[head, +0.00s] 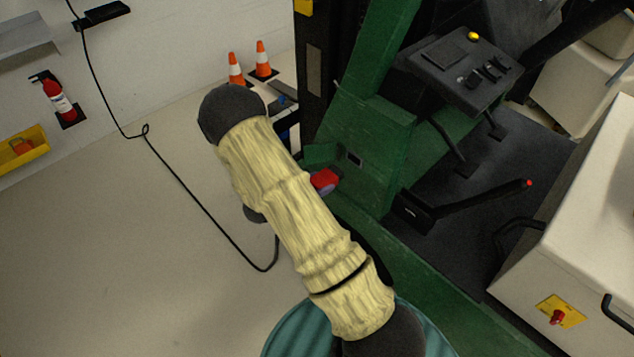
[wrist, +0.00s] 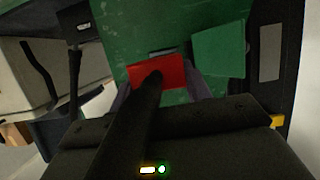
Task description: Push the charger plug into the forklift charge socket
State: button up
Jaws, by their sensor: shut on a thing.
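The red charger plug (head: 326,180) is in the jaws of my gripper (head: 318,187), mostly hidden behind my arm in the head view. In the wrist view the plug (wrist: 174,72) sits between the two fingers (wrist: 160,88), with its thick black cable running towards the camera. The charge socket (head: 355,158) is a small dark opening in the green forklift body (head: 375,130). The plug is apart from it, below and left in the head view. In the wrist view the socket (wrist: 162,51) shows partly above the plug's edge. A green flap (head: 321,154) stands open beside it.
The black cable (head: 195,193) hangs from the wall and loops over the clear floor at left. Two traffic cones (head: 262,60) stand behind. The forklift's console (head: 465,70) and a lever with a red tip (head: 475,200) are to the right.

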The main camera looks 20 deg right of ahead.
aim_at(328, 174)
jog(key=shift+w+d+b, duration=0.15)
jog(key=shift+w+d, duration=0.15)
jog(key=shift+d, duration=0.4)
jog(key=shift+w+d+b, duration=0.1)
jog(key=shift+w+d, duration=0.2)
jog(key=shift+d, duration=0.45)
jog(key=shift+w+d+b, duration=0.15)
jog(key=shift+w+d, duration=0.15)
jog(key=shift+d, duration=0.4)
jog(key=shift+w+d, duration=0.15)
jog(key=shift+d, duration=0.2)
jog(key=shift+w+d, duration=0.2)
jog(key=shift+d, duration=0.45)
jog(key=shift+w+d, duration=0.25)
jog(key=shift+d, duration=0.35)
jog(key=shift+w+d, duration=0.2)
jog(key=shift+d, duration=0.45)
dwell(0.8)
jog(key=o, duration=1.2)
jog(key=shift+a, duration=0.1)
jog(key=v, duration=1.7)
jog(key=shift+a+r+b, duration=0.1)
jog(key=shift+b, duration=0.2)
